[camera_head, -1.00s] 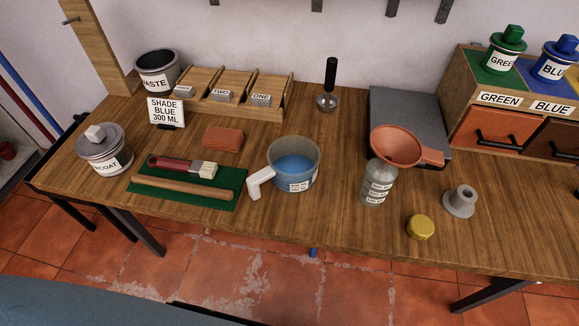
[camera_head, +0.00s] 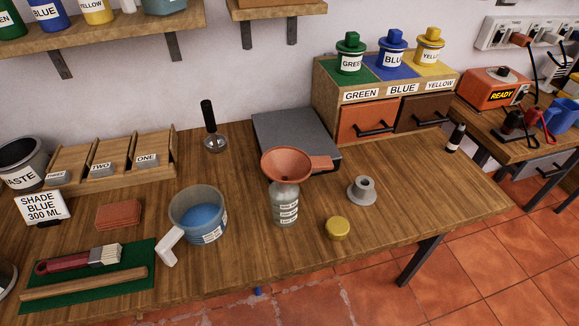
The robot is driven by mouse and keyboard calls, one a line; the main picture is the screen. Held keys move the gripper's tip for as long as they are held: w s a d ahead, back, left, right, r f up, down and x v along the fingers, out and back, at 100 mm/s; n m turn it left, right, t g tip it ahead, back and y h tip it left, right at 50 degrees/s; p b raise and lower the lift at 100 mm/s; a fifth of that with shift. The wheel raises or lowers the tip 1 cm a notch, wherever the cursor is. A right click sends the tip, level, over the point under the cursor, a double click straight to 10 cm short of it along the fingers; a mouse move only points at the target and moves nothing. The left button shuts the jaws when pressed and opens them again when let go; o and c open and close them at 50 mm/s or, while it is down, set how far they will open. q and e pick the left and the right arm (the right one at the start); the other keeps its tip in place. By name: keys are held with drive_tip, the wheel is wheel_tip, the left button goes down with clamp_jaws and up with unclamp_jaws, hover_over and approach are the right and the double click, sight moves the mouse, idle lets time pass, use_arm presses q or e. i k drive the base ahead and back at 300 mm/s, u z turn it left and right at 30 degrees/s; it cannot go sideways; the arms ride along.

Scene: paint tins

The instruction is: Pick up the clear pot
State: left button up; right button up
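A white lidded tin (camera_head: 6,278), whose label reads "COAT" at its end in the earlier view, is cut off by the left edge. Its label and lid are out of view now. A see-through grey pot (camera_head: 183,228) with a white handle stands upright on the wooden table (camera_head: 240,262). It holds blue liquid and has a small label. I cannot tell for sure which of these two is the clear pot. Neither of my grippers is in view.
A bottle (camera_head: 285,208) with an orange funnel (camera_head: 287,163) stands right of the grey pot. A yellow lid (camera_head: 338,229) and grey fitting (camera_head: 362,191) lie nearby. A brush (camera_head: 75,259) and stick (camera_head: 85,283) lie on a green mat (camera_head: 136,292).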

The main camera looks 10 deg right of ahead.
sight(198, 214)
drive_tip(key=k, duration=0.5)
drive_tip(key=z, duration=1.55)
drive_tip(key=i, duration=1.35)
drive_tip(key=u, duration=2.35)
